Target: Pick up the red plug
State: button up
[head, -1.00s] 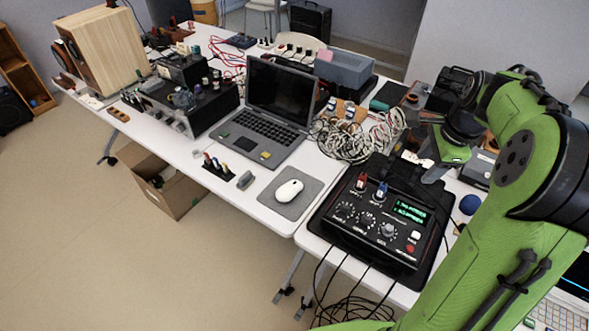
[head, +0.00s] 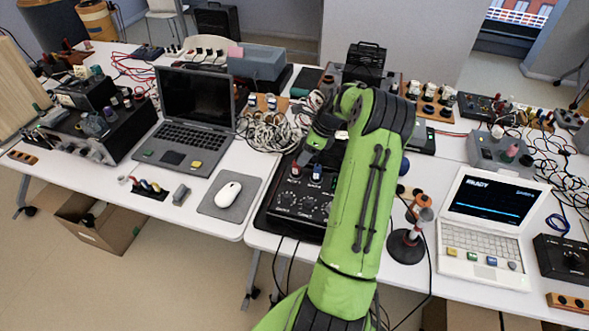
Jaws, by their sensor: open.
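A red plug (head: 296,170) stands upright at the back left of the black control box's top. A blue plug (head: 317,171) stands just right of it. The black control box (head: 290,203) has a row of knobs at its front; my green arm covers its right part. My gripper (head: 312,150) is small and dark at the end of the arm, above the back of the box and close over the plugs. It is open, with nothing seen between its fingers. The arm partly hides it, and I cannot tell its exact gap to the red plug.
A white mouse (head: 228,194) on a grey pad and a laptop (head: 190,118) lie to the left. Tangled cables (head: 270,132) lie behind the box. A stand with an orange-and-white top (head: 407,243) and a white laptop (head: 490,225) are on the right.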

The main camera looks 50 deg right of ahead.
aim_at(296, 168)
jog(key=b+x, duration=0.1)
jog(key=x, duration=0.4)
jog(key=shift+w+a+f, duration=0.15)
jog(key=shift+w+f, duration=0.1)
jog(key=shift+f, duration=0.05)
jog(key=shift+c, duration=1.1)
jog(key=shift+s, duration=0.1)
grip_shut()
